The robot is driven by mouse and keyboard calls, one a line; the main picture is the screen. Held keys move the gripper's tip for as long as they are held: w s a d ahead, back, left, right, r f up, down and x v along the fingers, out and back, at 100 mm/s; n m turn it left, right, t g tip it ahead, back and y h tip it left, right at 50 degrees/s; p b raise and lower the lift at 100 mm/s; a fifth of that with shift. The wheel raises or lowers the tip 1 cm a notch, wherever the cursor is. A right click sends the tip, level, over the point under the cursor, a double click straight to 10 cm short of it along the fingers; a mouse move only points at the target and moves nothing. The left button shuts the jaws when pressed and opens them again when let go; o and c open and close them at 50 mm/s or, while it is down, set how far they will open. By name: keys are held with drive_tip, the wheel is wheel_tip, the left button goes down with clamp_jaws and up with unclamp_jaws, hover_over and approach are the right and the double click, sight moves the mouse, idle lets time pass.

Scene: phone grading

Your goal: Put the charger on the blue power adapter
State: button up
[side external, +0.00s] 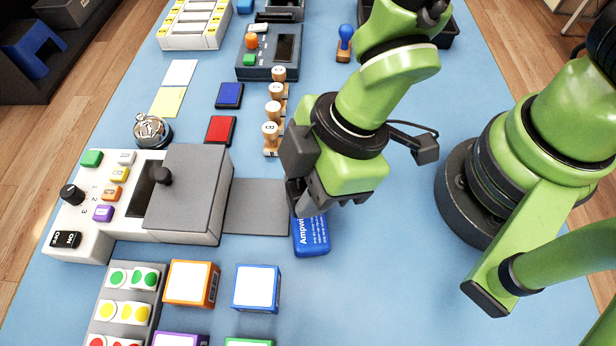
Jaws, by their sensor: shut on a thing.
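A blue block with white lettering beginning "Ampw" (312,238), which looks like the blue power adapter, lies on the blue table just right of a flat grey plate. My gripper (305,205) points down at its far end, and its body hides that end. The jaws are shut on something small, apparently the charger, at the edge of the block. It is mostly hidden by the fingers, and I cannot tell whether it touches the block.
A grey-and-white machine with coloured buttons (125,210) and the flat grey plate (255,208) stand left of my gripper. Wooden stamps (271,138) stand behind it. Blue-edged (256,288) and orange-edged (190,284) boxes sit in front.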

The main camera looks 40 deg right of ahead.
drive_tip(key=shift+f, duration=1.2)
drive_tip(key=shift+f, duration=0.15)
drive_tip(key=shift+f, duration=0.3)
drive_tip(key=o, duration=0.9)
drive_tip(key=shift+r, duration=0.3)
drive_tip(key=shift+v, duration=3.9)
